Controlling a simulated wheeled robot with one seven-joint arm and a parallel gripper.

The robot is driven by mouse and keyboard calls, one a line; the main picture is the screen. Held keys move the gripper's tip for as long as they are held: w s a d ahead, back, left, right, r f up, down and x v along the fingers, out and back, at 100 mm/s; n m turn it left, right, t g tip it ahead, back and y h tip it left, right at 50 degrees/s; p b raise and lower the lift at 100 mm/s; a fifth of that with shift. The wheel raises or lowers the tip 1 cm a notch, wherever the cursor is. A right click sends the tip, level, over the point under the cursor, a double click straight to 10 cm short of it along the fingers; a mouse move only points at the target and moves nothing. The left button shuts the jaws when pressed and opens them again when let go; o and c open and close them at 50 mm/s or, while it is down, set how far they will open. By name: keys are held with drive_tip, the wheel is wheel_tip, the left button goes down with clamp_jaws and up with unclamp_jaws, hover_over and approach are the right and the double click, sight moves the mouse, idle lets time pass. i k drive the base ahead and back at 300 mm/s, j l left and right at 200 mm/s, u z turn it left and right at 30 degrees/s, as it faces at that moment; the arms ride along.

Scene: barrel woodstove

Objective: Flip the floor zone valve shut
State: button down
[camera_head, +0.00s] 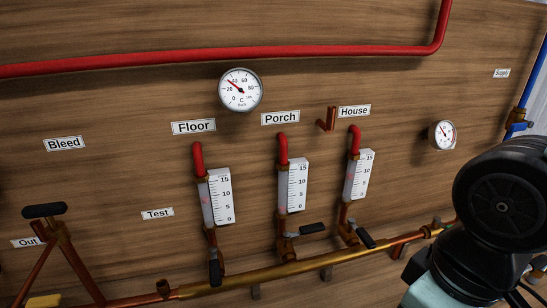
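The floor zone valve (213,254) sits low on the wooden wall, under the "Floor" label (193,126) and its flow gauge (221,196). Its black lever (215,273) hangs roughly straight down, in line with the vertical pipe. The valve's lower end meets the brass manifold pipe. My arm shows at the lower right, well apart from this valve. My gripper is not in view.
The porch valve's lever (312,228) points right, and the house valve's lever (366,238) slants down-right. The brass manifold (270,274) runs below them. At left, another valve has a black handle (44,210). A red pipe (220,54) crosses above.

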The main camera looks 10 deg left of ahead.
sight(214, 268)
drive_tip(key=u, duration=0.4)
drive_tip(key=j+u, duration=0.15)
drive_tip(key=u, duration=0.6)
drive_tip(key=j+u, duration=0.1)
drive_tip(key=u, duration=0.25)
